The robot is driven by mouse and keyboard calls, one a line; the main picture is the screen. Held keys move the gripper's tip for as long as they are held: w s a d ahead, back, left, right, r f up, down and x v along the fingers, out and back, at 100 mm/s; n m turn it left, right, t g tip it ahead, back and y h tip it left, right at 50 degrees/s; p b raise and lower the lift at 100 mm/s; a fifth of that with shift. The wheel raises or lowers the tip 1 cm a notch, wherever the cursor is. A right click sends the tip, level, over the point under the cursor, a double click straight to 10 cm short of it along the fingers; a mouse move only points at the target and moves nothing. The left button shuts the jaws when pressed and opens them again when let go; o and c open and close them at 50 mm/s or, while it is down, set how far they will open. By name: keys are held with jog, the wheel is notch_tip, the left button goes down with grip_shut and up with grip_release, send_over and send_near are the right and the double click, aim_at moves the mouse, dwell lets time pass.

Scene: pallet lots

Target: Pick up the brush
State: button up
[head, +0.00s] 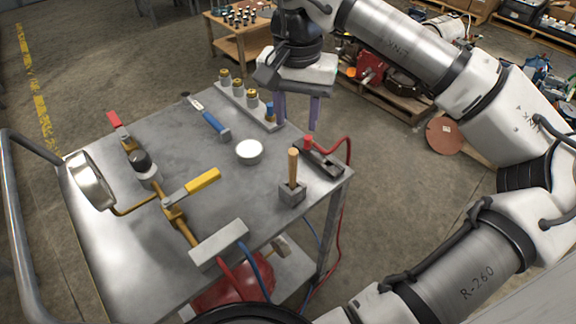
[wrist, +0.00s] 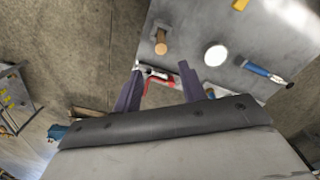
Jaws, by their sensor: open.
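A blue-handled tool (head: 212,122), seemingly the brush, lies flat on the grey metal table (head: 190,160) near its back edge. It has a pale section and a dark tip at its far end. It also shows at the right of the wrist view (wrist: 264,73). My gripper (head: 299,122) is open and empty, with two purple fingers pointing down. It is above the table's right back edge, to the right of the blue-handled tool and apart from it. In the wrist view, the fingertips (wrist: 160,70) frame a red-handled tool, not the blue-handled one.
A red-handled tool with a red hose (head: 322,158) lies at the table's right corner. An upright wooden handle in a grey block (head: 292,192), a white disc (head: 250,151) and a rail of several cylinders (head: 252,110) stand nearby. Yellow-handled valve piping (head: 172,208) crosses the left side.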

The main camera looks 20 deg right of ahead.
jog(key=f, duration=0.6)
jog(key=shift+s+p, duration=0.2)
jog(key=shift+p, duration=0.15)
jog(key=p, duration=0.2)
send_over(292, 188)
jog(key=shift+w+d+f, duration=0.1)
jog(key=shift+w+f, duration=0.1)
jog(key=shift+f, duration=1.35)
jog(key=shift+w+d+f, duration=0.1)
jog(key=shift+w+f, duration=0.1)
jog(key=shift+f, duration=1.35)
jog(key=shift+c, duration=0.2)
grip_shut()
